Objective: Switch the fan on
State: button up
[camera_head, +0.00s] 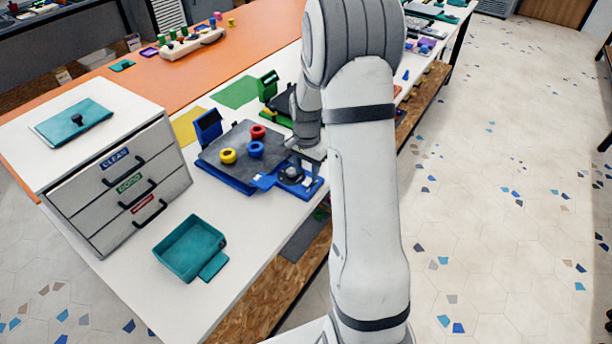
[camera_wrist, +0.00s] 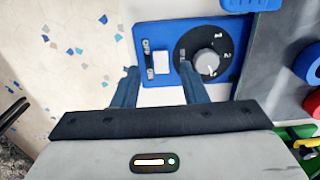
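A blue control panel (camera_wrist: 133,28) fills the top of the wrist view. It carries a dark round dial with a grey knob (camera_wrist: 207,62) and printed numbers, and a white rectangle beside a small slotted part (camera_wrist: 148,58). In the head view the panel's knob (camera_head: 291,173) is at the front corner of a blue-based machine with a grey plate (camera_head: 235,150). My gripper (camera_wrist: 160,76) is open and empty, its fingers over the panel, left of the knob. It also shows in the head view (camera_head: 298,143), partly hidden by my arm. I cannot identify a fan for certain.
Red, blue and yellow rings (camera_head: 228,156) lie on the plate. A white drawer cabinet (camera_head: 170,165) and a teal tray (camera_head: 190,248) stand to the left. A similar green machine (camera_head: 268,85) is behind. Open floor (camera_head: 490,200) lies to the right.

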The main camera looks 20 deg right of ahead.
aim_at(307, 183)
jog(key=shift+f, duration=1.55)
jog(key=shift+c, duration=0.2)
grip_shut()
